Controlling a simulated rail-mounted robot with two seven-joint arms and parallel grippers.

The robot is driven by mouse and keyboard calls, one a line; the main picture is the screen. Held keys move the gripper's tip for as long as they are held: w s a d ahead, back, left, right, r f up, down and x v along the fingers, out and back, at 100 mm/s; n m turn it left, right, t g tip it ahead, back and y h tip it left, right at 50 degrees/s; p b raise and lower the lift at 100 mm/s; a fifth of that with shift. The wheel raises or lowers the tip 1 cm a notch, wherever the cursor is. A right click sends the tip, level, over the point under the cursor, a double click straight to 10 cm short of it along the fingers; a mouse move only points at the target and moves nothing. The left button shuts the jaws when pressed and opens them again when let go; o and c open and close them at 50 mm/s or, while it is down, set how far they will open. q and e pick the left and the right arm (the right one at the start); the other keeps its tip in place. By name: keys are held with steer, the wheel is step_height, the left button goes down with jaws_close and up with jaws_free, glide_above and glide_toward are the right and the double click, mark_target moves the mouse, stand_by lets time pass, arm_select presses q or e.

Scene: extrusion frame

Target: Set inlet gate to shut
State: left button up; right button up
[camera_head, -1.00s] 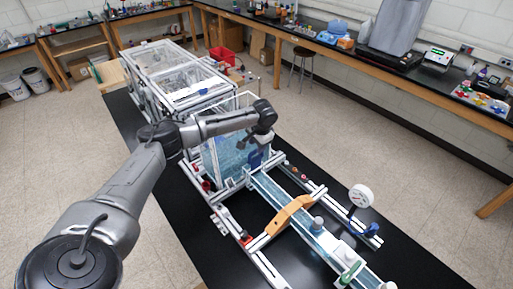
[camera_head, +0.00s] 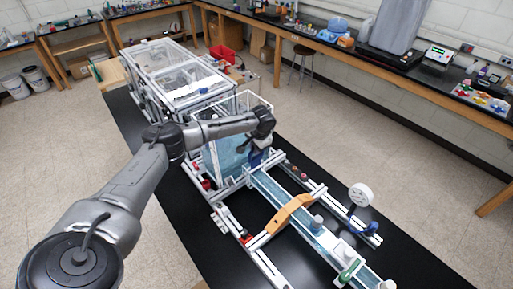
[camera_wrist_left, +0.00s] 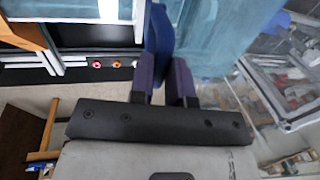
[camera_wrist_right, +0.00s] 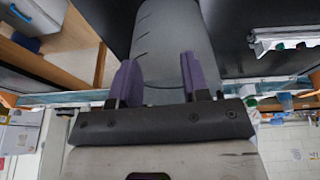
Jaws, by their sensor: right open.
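The inlet gate (camera_head: 256,158) shows as a blue piece where the clear water tank (camera_head: 224,155) meets the channel (camera_head: 272,191). My left gripper (camera_head: 258,148) is over it, pointing down. In the left wrist view the blue gate piece (camera_wrist_left: 157,32) stands between the two purple fingers of my left gripper (camera_wrist_left: 162,70), which are close together on its sides. The lower part of the gate is hidden in the head view. My right gripper (camera_wrist_right: 158,78) is open, away from the gate, with nothing seen held in it.
An orange bridge piece (camera_head: 288,214) crosses the channel. A round white gauge (camera_head: 361,195) stands right of the frame. A green-handled part (camera_head: 349,271) is at the channel's near end. Clear enclosures (camera_head: 177,75) stand behind the tank. Black table is bare on the right.

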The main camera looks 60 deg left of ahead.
mark_target(256, 157)
arm_select(q)
jaws_close()
steer(key=shift+f, duration=2.8)
steer(key=shift+o, duration=2)
jaws_free()
steer(key=shift+o, duration=0.7)
steer(key=shift+r, duration=0.1)
step_height(256, 157, up, 13)
steer(key=d+b, duration=0.1)
steer(key=d, duration=0.1)
steer(key=shift+w+d+r+b, duration=0.15)
steer(key=shift+d+r+b, duration=0.05)
steer(key=shift+d+b, duration=0.2)
